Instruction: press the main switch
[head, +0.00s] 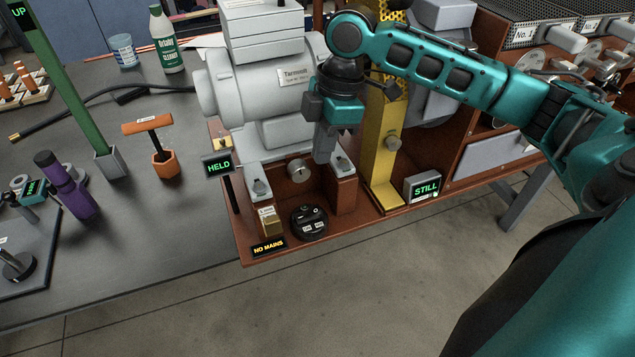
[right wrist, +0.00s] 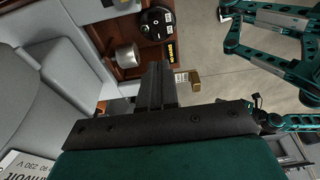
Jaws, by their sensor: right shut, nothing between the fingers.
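A black round switch (head: 309,222) with two small white-marked buttons sits on the front of the red-brown base, to the right of a lit "NO MAINS" sign (head: 268,247). The switch also shows in the right wrist view (right wrist: 157,23), beyond the fingertips and apart from them. My right gripper (head: 324,157) is shut and empty, pointing down in front of the grey motor, above and behind the switch. Its closed fingers also show in the right wrist view (right wrist: 158,75). My left gripper is not seen in the head view.
A brass block (head: 270,226) stands left of the switch. A metal knob (head: 299,171) and grey motor (head: 285,90) are behind it. A yellow upright (head: 384,160) and a "STILL" display (head: 423,188) stand to the right. A "HELD" display (head: 218,166) is at left. The floor in front is clear.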

